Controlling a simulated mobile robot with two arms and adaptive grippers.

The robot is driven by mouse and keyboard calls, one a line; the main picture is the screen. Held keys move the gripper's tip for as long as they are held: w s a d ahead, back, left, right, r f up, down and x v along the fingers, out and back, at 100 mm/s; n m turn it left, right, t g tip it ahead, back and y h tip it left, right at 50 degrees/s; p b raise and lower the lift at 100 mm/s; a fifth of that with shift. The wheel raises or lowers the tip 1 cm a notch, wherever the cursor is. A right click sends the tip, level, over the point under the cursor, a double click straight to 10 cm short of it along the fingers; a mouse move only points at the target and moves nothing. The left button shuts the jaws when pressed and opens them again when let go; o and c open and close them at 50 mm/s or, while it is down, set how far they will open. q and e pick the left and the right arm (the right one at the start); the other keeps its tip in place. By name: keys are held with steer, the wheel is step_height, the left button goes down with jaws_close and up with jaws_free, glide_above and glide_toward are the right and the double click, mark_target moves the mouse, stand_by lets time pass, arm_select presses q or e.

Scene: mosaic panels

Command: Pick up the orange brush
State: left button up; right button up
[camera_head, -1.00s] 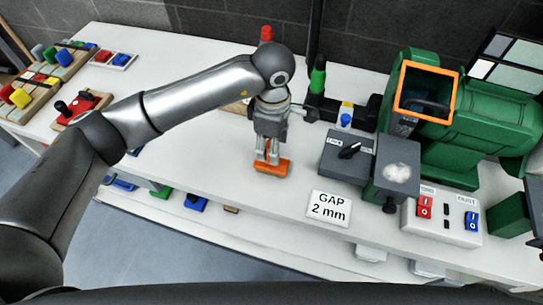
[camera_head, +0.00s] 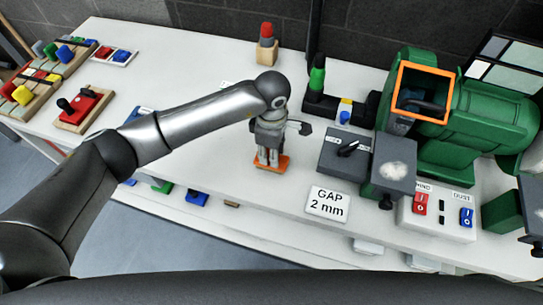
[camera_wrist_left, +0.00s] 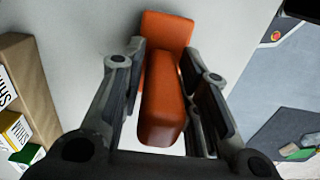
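The orange brush (camera_head: 284,165) lies on the white bench top, left of the GAP 2 mm card. My left gripper (camera_head: 267,159) reaches down over it, fingers pointing at the bench. In the left wrist view the brush (camera_wrist_left: 160,105) runs between the two fingers (camera_wrist_left: 162,75), with one finger on each side. The fingers stand apart, and a narrow gap seems to show beside the brush on the left. Firm contact on the brush is not visible. My right gripper is not in view.
A green grinder (camera_head: 480,130) with an orange-framed shield and grey rests stands to the right. The GAP card (camera_head: 327,204) and a switch panel (camera_head: 440,218) are near the front edge. A red-tipped item on a wooden block (camera_head: 265,50) stands behind; toy boards lie left.

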arm_select(q)
jaws_close()
steer(key=shift+r, duration=0.1)
steer(key=shift+w+r+b, duration=0.1)
steer(key=shift+r+b, duration=0.35)
steer(key=shift+r, duration=0.05)
steer(key=s+d+r+b, duration=0.1)
steer(key=s+r+b, duration=0.3)
steer(key=s+r, duration=0.8)
steer(key=shift+s+d, duration=0.4)
steer(key=shift+s, duration=0.65)
